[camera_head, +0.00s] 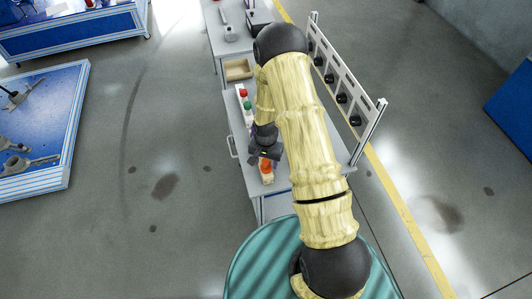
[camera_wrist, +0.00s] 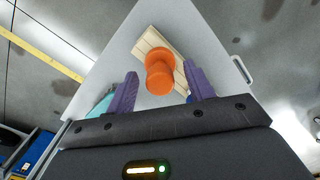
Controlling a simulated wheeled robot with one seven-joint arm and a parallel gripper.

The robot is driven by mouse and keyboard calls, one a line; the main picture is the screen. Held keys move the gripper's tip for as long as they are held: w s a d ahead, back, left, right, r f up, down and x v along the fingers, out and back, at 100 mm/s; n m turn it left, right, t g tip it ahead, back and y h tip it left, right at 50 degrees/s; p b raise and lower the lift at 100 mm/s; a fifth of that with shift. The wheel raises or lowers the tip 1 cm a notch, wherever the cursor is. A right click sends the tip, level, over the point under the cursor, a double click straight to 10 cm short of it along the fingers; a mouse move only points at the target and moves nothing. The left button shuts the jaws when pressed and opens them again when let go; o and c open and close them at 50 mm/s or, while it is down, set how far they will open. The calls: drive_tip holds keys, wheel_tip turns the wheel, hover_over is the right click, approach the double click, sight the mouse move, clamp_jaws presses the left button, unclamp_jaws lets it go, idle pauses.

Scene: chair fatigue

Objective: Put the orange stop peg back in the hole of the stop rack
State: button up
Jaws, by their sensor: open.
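The orange stop peg (camera_wrist: 172,62) shows in the wrist view as a thick rounded piece over a pale wooden block (camera_wrist: 148,42). I cannot tell whether it rests on the block or sits in it. In the head view the peg (camera_head: 266,166) is near the bench's front end, just below my gripper (camera_head: 264,155). My gripper's purple fingers (camera_wrist: 160,92) are open, one on each side of the peg's lower end, with gaps. A narrow pale strip with a red and a green piece (camera_head: 248,105) lies farther up the bench; it may be the stop rack, and my arm partly hides it.
The grey bench (camera_head: 238,137) runs away from me. A wooden tray (camera_head: 238,70) stands farther back. A white upright frame with several black knobs (camera_head: 341,98) lines the right side. Blue tables (camera_head: 69,105) stand at the left, with open floor between.

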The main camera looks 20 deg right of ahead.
wheel_tip(320, 180, up, 17)
drive_tip(key=b, duration=0.2)
drive_tip(key=shift+r, duration=0.15)
idle(0.3)
idle(0.9)
drive_tip(key=s+r+n+t, duration=0.1)
drive_tip(key=s+r+n, duration=0.2)
drive_tip(key=s+r, duration=0.2)
drive_tip(key=s+r+n+t, duration=0.1)
drive_tip(key=s+r+n, duration=0.2)
drive_tip(key=s, duration=0.6)
drive_tip(key=shift+s+r+t, duration=0.15)
drive_tip(key=shift+r+t, duration=0.15)
drive_tip(key=shift+r, duration=0.55)
